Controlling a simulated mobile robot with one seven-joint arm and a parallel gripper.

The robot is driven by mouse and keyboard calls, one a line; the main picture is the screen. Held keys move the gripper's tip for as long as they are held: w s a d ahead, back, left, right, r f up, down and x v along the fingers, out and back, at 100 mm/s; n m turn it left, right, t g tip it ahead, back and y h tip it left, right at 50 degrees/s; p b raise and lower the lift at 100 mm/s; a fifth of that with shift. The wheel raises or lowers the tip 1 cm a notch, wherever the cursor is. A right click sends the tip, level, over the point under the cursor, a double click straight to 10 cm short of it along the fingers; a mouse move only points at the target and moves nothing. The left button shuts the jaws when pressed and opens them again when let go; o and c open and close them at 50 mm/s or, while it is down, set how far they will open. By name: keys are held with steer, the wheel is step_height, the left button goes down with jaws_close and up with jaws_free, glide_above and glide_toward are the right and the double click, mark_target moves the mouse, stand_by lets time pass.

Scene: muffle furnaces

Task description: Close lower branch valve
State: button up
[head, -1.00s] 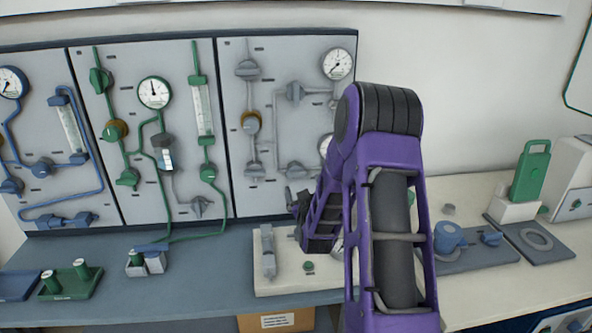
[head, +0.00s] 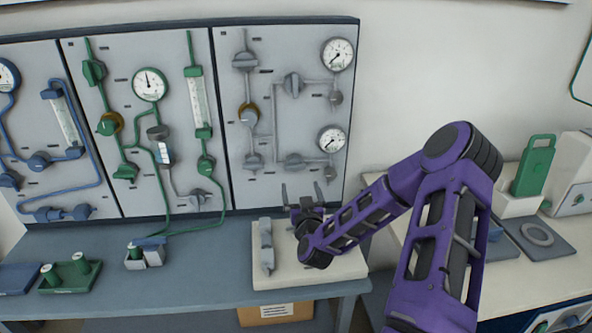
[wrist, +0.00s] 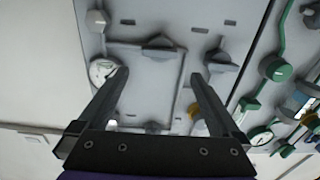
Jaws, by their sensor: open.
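The lower branch valve (head: 295,161) is a grey knob on the lower horizontal pipe of the right grey panel, left of the lower gauge. It also shows in the wrist view (wrist: 160,46), which is turned upside down. There its bar handle looks roughly in line with the pipe. My gripper (head: 301,190) is in front of the panel, a little below this valve, its fingers pointing at the panel. In the wrist view my gripper (wrist: 160,72) is open and empty. The valve appears between and beyond the fingertips, with no contact visible.
The upper branch valve (head: 293,85) and upper gauge (head: 338,54) sit above. The lower gauge (head: 331,139) and a small valve (head: 330,174) are close on the right; another grey valve (head: 253,162) is left. A pale block with fittings (head: 310,271) lies on the bench below.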

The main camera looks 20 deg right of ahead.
mark_target(296, 169)
steer(key=x, duration=1)
steer(key=shift+w+f, duration=0.1)
steer(key=shift+w, duration=0.1)
steer(key=c, duration=1.1)
steer(key=shift+c, duration=0.2)
